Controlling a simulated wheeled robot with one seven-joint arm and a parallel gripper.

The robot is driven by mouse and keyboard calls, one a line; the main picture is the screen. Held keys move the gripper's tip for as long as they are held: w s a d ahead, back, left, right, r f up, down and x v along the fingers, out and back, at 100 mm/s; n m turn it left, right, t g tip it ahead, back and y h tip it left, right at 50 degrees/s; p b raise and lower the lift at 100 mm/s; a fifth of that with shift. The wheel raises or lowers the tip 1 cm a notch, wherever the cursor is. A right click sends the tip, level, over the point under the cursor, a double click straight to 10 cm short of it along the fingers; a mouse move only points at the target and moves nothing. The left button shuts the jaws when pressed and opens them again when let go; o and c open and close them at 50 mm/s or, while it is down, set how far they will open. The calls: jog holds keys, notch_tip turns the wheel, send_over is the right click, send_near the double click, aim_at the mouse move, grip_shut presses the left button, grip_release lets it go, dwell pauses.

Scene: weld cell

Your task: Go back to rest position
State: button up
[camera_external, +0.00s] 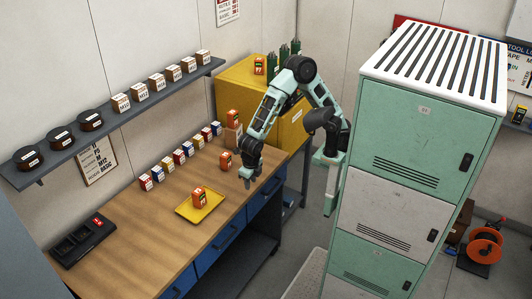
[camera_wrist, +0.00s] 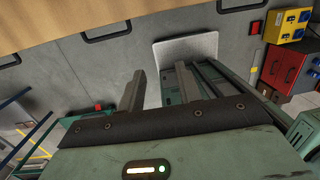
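My gripper (camera_external: 249,178) hangs over the right front edge of the wooden workbench (camera_external: 130,255), to the right of the yellow tray. It also shows in the wrist view (camera_wrist: 160,82), with its two fingers apart and nothing between them. My arm is bent, with its elbow raised in front of the yellow cabinet. An orange item (camera_external: 199,197) stands on the yellow tray (camera_external: 184,211). Another orange item (camera_external: 225,160) stands on the bench just left of my gripper, apart from it.
A tall green and white locker (camera_external: 423,130) stands close to the right of my arm. A yellow cabinet (camera_external: 232,97) is behind it. Several small boxes (camera_external: 180,157) line the bench. A dark holder (camera_external: 82,242) lies at the bench's left. The wall shelf (camera_external: 112,117) carries boxes and black rolls.

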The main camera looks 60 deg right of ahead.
jog(key=s+d+r+m, duration=0.2)
jog(key=d+m, duration=0.6)
jog(key=m, duration=0.6)
jog(key=s+d+r+m+g+y, duration=0.1)
jog(key=s+d+r+m, duration=0.1)
jog(key=s+d+m, duration=0.3)
jog(key=shift+d+r+m+b, duration=0.3)
jog(key=shift+d+m, duration=1.75)
jog(key=shift+m, duration=2.75)
jog(key=shift+f, duration=0.1)
